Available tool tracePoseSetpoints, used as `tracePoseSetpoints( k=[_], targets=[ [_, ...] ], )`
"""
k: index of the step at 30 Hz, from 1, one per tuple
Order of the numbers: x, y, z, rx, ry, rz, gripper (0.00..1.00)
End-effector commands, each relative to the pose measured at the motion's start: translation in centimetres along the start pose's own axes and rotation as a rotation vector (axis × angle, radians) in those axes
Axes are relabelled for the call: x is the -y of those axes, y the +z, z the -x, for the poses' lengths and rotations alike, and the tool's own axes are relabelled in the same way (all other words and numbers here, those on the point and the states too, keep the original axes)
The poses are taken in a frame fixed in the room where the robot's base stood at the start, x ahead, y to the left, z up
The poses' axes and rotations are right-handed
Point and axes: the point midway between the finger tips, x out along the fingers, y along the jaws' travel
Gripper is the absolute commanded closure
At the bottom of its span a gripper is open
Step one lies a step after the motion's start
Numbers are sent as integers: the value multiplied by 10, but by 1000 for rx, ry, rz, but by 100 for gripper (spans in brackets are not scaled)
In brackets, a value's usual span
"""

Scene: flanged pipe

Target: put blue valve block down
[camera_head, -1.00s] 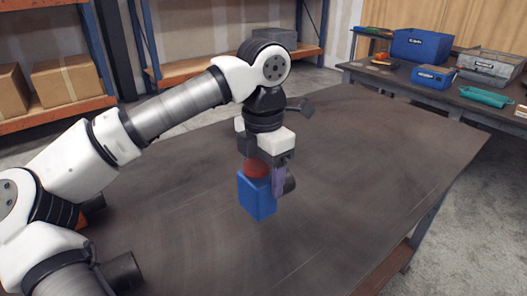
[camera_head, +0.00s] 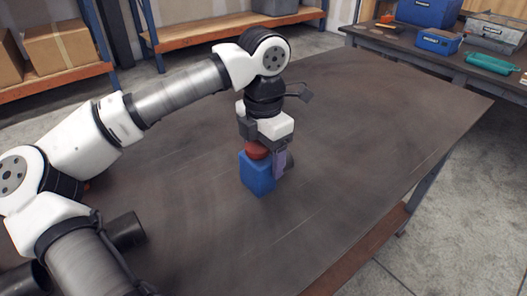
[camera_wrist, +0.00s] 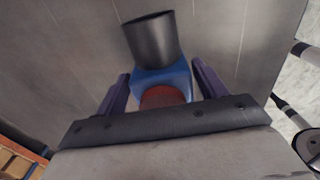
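The blue valve block (camera_head: 258,176) is low over the grey table (camera_head: 355,130) or resting on it; I cannot tell which. A red round part (camera_head: 257,151) sits on its top, and a dark cylinder (camera_wrist: 152,38) sticks out from its side. My gripper (camera_head: 277,166) points down from above. The contact and the underside of the block are hidden.
Dark pipe pieces (camera_head: 125,230) lie on the table at lower left, partly behind my arm. The table is clear right of the block. A second bench at upper right holds blue bins (camera_head: 438,41), a grey crate (camera_head: 494,33) and a teal case (camera_head: 492,63). Shelving with boxes stands behind.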

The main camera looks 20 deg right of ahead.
Motion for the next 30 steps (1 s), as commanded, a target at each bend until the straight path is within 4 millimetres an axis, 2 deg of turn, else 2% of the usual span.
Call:
tracePoseSetpoints(
  k=[1,3,11,15,30],
  targets=[
    [0,0,0,0,0,0,22],
    [0,0,0,0,0,0,15],
    [0,0,1,0,0,0,15],
    [0,0,9,1,2,1,15],
    [0,0,106,0,1,2,15]
  ],
)
